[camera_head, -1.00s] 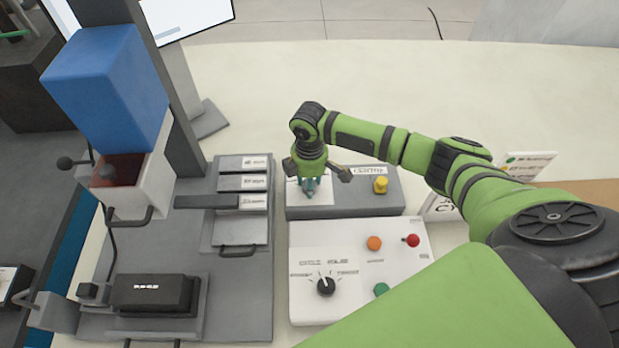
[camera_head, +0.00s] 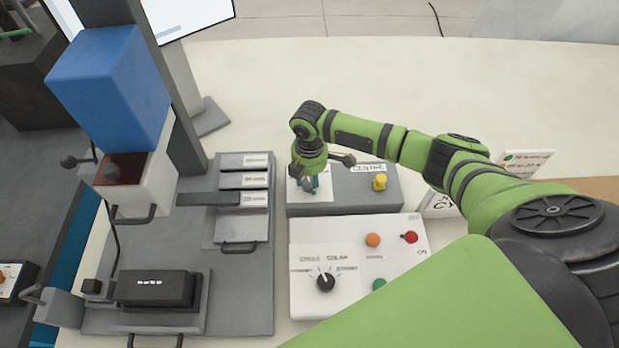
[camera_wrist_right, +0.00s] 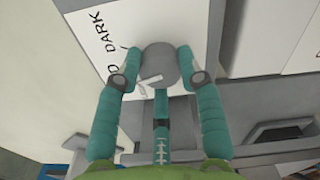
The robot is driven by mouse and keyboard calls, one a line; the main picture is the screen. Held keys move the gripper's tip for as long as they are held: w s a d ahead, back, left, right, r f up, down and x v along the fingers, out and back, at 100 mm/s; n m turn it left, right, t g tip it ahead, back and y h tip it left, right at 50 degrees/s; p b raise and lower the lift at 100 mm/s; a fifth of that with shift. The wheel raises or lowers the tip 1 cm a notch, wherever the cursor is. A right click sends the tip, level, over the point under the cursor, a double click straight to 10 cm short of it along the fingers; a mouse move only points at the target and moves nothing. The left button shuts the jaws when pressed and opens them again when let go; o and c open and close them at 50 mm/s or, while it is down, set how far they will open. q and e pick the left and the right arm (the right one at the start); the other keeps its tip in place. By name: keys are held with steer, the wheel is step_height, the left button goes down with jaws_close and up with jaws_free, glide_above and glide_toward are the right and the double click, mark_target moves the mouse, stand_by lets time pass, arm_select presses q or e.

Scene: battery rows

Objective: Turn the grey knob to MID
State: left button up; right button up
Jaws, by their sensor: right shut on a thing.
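The grey knob (camera_wrist_right: 158,62) is round, with a pale pointer mark, and sits on a white label plate. In the right wrist view the fingers of my right gripper (camera_wrist_right: 159,72) are on both sides of it, shut on it. In the head view my right gripper (camera_head: 309,186) points down at the white plate (camera_head: 322,194) on the left of a grey box (camera_head: 345,206); the knob is mostly hidden there. Handwritten "DARK" shows on the plate (camera_wrist_right: 92,22); I cannot see the word MID. My left gripper is not in view.
A yellow knob (camera_head: 380,182) stands on the same grey box. In front is a white panel (camera_head: 340,232) with a black knob (camera_head: 326,282), orange (camera_head: 373,240), red (camera_head: 410,237) and green (camera_head: 379,285) buttons. A blue-topped press (camera_head: 108,85) stands left. The table behind is clear.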

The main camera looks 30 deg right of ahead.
mark_target(309, 182)
steer(key=o, duration=1.2)
steer(key=shift+c, duration=0.2)
step_height(309, 182, up, 12)
